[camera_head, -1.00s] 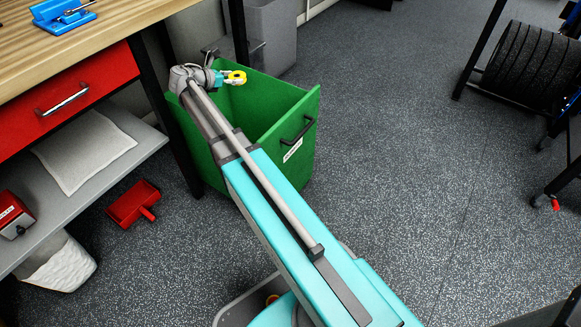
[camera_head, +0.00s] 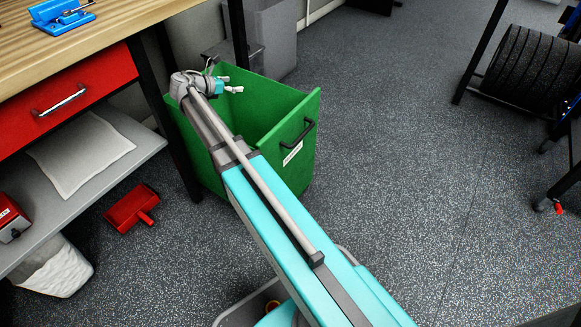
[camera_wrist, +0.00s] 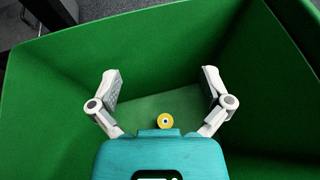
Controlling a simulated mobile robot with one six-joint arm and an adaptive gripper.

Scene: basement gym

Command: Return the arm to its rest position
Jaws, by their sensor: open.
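My gripper (camera_head: 234,84) is at the end of my outstretched arm, over the open top of a green bin (camera_head: 285,105). In the wrist view my gripper (camera_wrist: 162,90) has its two fingers spread wide with nothing between them. A small yellow ring-shaped thing (camera_wrist: 166,121) with a dark centre shows below, inside the green bin (camera_wrist: 55,90), apart from the fingers. The yellow thing is hidden in the head view.
A workbench (camera_head: 120,22) with a red drawer (camera_head: 62,95) and a lower shelf (camera_head: 140,148) stands at left. A red dustpan (camera_head: 132,205) lies on the floor. A black rack (camera_head: 528,70) stands at right. Open floor lies between bin and rack.

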